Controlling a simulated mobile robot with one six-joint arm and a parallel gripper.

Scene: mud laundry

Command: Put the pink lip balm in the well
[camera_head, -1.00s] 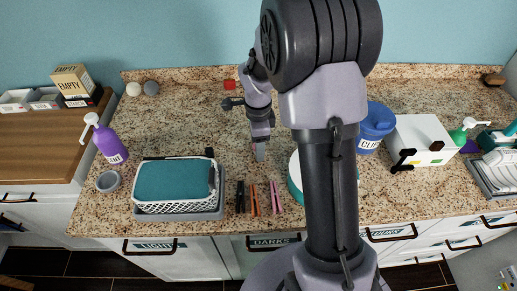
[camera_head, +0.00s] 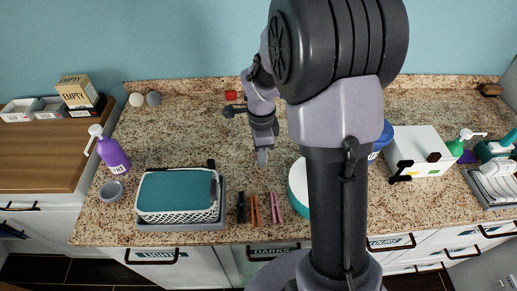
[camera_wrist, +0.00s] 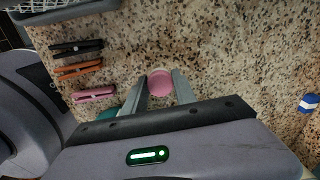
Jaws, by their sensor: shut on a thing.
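The pink lip balm (camera_wrist: 160,82) shows in the wrist view as a short pink round piece between my two fingers. My gripper (camera_wrist: 160,90) is shut on it. In the head view my gripper (camera_head: 262,158) points down over the middle of the speckled counter, behind the clothespins; the balm cannot be made out there. A small round grey dish (camera_head: 112,191) with a hollow stands at the left of the counter, well away from my gripper. I cannot tell for sure whether this dish is the well.
A lidded basket (camera_head: 178,218) stands front left, near a purple bottle (camera_head: 113,157). Black, orange and pink clothespins (camera_head: 276,208) lie front centre. A round white-and-teal container (camera_head: 297,188) is partly hidden by my arm. A white box (camera_head: 420,150) stands right. The back-left counter is mostly clear.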

